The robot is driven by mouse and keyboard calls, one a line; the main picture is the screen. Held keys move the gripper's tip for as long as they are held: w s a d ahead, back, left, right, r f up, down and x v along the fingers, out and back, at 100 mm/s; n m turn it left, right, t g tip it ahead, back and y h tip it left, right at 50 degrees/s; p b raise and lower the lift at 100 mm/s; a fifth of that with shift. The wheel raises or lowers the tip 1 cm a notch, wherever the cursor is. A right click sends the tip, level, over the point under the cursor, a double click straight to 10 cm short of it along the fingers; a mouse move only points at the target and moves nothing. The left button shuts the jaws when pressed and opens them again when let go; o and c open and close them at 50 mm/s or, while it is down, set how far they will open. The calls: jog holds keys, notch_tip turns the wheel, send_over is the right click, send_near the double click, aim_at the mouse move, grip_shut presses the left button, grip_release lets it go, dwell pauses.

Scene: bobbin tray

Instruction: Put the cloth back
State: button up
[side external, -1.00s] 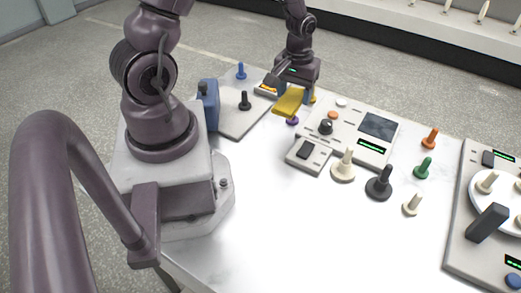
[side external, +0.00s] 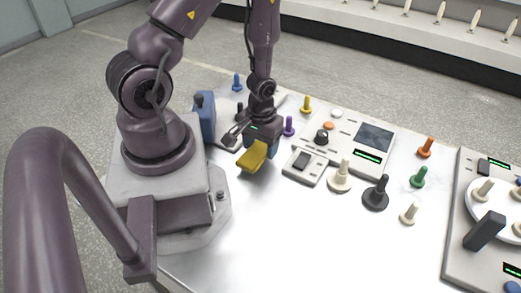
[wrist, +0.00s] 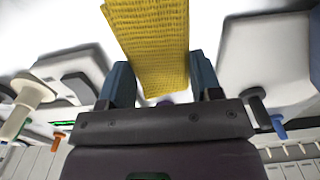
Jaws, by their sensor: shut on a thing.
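The cloth is a yellow, waffle-textured piece (side external: 257,156). It also fills the top middle of the wrist view (wrist: 155,45). My gripper (side external: 262,145) is shut on the cloth, which sticks out from between the two blue fingers (wrist: 162,85). In the side view the gripper is low over the white table, left of the control panel. I cannot tell whether the cloth touches the table. The grey plate (side external: 222,140) behind the gripper is partly hidden by my arm.
A purple bobbin (side external: 289,126) stands close right of my gripper, and a yellow one (side external: 306,104) stands behind it. The control panel (side external: 345,140) is to the right. The table front (side external: 270,225) is clear.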

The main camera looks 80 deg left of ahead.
jog(key=shift+f, duration=0.9)
jog(key=o, duration=0.9)
jog(key=shift+f, duration=0.15)
notch_tip(320, 180, up, 12)
jog(key=r, duration=0.1)
notch_tip(320, 180, up, 13)
jog(key=m+t+y, duration=0.1)
jog(key=m+t, duration=0.2)
jog(key=m, duration=0.2)
send_over(262, 146)
jog(key=w+d, duration=0.2)
jog(key=d, duration=0.3)
jog(key=s+d+r+m+t+h, duration=0.1)
jog(key=s+d+r+m, duration=0.3)
jog(key=r, duration=0.5)
jog(key=shift+d+t, duration=0.55)
jog(key=shift+t, duration=0.25)
